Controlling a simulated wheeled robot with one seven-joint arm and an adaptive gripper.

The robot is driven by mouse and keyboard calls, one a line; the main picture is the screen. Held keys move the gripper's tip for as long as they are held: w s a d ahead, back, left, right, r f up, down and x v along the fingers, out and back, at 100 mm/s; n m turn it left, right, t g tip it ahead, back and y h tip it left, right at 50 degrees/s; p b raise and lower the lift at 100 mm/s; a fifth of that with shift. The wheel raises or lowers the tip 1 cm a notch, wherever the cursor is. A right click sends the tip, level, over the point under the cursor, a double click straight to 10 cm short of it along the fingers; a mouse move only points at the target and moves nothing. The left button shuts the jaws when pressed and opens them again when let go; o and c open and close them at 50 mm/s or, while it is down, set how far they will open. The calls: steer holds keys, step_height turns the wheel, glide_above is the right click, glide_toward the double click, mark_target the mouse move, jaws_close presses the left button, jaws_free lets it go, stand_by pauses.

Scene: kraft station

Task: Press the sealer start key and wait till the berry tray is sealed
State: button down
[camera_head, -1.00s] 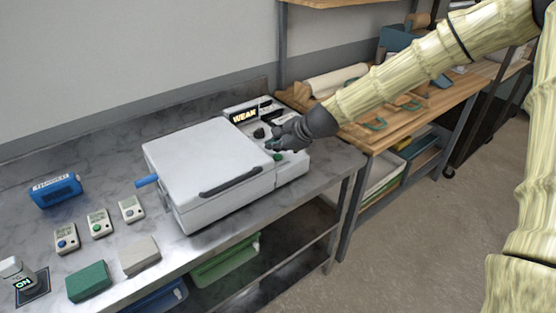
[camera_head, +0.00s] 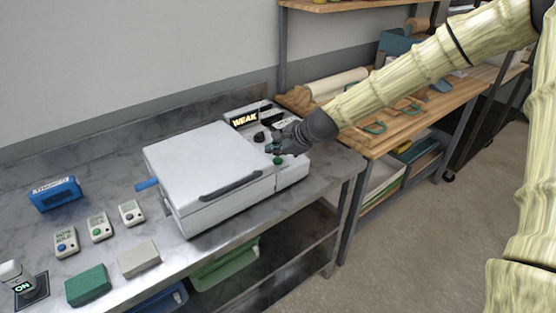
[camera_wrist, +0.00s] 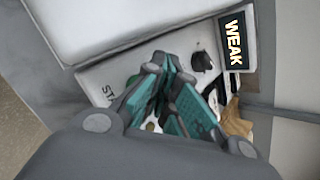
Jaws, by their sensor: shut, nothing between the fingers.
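The sealer (camera_head: 205,165) is a white box with its lid down and a dark handle along the front. Its lit display (camera_head: 244,120) reads "WEAK", also readable in the wrist view (camera_wrist: 234,45). The green start key (camera_head: 278,161) is on the panel right of the lid. My gripper (camera_head: 271,148) is shut and empty, with its fingertips just above and beside the key; I cannot tell whether they touch it. No berry tray is visible.
Dark knobs (camera_head: 260,136) sit on the panel near my gripper. A blue timer-like box (camera_head: 55,193), several small keyed devices (camera_head: 99,227), a green block (camera_head: 88,285) and a grey block (camera_head: 139,258) lie left on the steel bench. A wooden shelf unit (camera_head: 400,122) stands right.

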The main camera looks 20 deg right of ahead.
mark_target(276, 161)
stand_by(0.4)
steer(key=shift+f, duration=0.45)
steer(key=shift+f+b, duration=0.4)
steer(key=shift+b, duration=0.1)
stand_by(0.7)
steer(key=shift+r, duration=0.1)
stand_by(0.4)
steer(key=shift+r+p, duration=0.75)
steer(key=shift+r+p, duration=2.05)
steer(key=shift+r, duration=0.5)
